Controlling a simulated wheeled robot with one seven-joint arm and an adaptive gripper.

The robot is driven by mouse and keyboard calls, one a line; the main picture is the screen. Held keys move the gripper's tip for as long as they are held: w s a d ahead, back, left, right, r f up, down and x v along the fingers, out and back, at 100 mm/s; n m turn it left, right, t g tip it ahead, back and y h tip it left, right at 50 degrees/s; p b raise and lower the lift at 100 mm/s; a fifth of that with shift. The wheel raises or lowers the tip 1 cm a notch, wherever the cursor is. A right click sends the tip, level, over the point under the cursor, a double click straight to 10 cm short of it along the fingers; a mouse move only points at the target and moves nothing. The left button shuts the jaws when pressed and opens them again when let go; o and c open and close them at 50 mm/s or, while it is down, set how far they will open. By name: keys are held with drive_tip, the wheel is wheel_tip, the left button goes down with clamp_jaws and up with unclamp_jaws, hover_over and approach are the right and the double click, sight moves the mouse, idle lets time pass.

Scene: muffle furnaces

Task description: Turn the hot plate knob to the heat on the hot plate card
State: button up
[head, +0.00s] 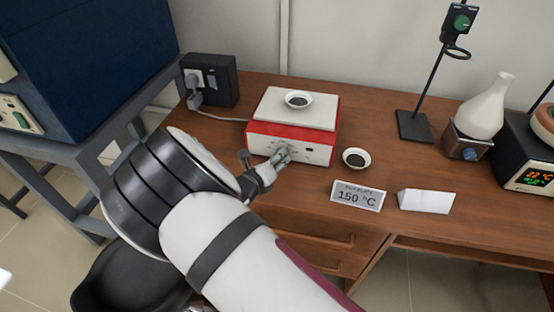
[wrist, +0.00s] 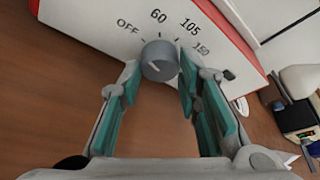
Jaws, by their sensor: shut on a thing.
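The hot plate (head: 270,142) is a red and white box with a pale top plate, on the wooden desk. Its grey round knob (wrist: 160,62) shows in the wrist view, below the printed marks OFF, 60, 105 and 150. A short light pointer line shows on the knob face, but I cannot tell surely which mark it points at. My gripper (wrist: 157,76) is shut on the knob, with a teal-padded finger on each side. In the head view my gripper (head: 281,158) hides most of the knob. The hot plate card (head: 357,195) reads 150 °C and stands in front, to the right.
A small dish with dark contents (head: 298,99) sits on the top plate, and another dish (head: 356,158) is on the desk to the right. A blank white card (head: 426,201), a stand (head: 414,126) and a flask (head: 486,106) stand further right. A socket box (head: 210,80) is behind left.

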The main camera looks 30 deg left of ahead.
drive_tip(key=shift+w+d+m+g+y+b, duration=0.1)
drive_tip(key=shift+m+g+y+b, duration=0.3)
drive_tip(key=shift+m, duration=0.5)
drive_tip(key=shift+w+d+m+y+b, duration=0.1)
drive_tip(key=shift+m+y+b, duration=0.5)
drive_tip(key=shift+m+b, duration=0.45)
drive_tip(key=m+y+b, duration=0.2)
drive_tip(key=b, duration=0.5)
drive_tip(key=shift+d+f+m+g, duration=0.1)
drive_tip(key=shift+m+g, duration=0.25)
drive_tip(key=shift+g, duration=0.05)
drive_tip(key=m+y+b, duration=0.2)
drive_tip(key=b, duration=0.7)
drive_tip(key=shift+d+f+m, duration=0.1)
drive_tip(key=shift+d+m, duration=0.05)
drive_tip(key=shift+m, duration=0.15)
drive_tip(key=m+y+b, duration=0.2)
drive_tip(key=m+b, duration=0.1)
drive_tip(key=b, duration=1)
drive_tip(key=shift+d+m, duration=0.15)
drive_tip(key=shift+m, duration=0.15)
drive_tip(key=m+y+b, duration=0.1)
drive_tip(key=b, duration=0.2)
drive_tip(key=shift+m+y+b, duration=0.3)
drive_tip(key=shift+m+b, duration=0.4)
drive_tip(key=shift+b, duration=0.15)
drive_tip(key=shift+m+t+b, duration=0.3)
drive_tip(key=shift+m+t, duration=0.1)
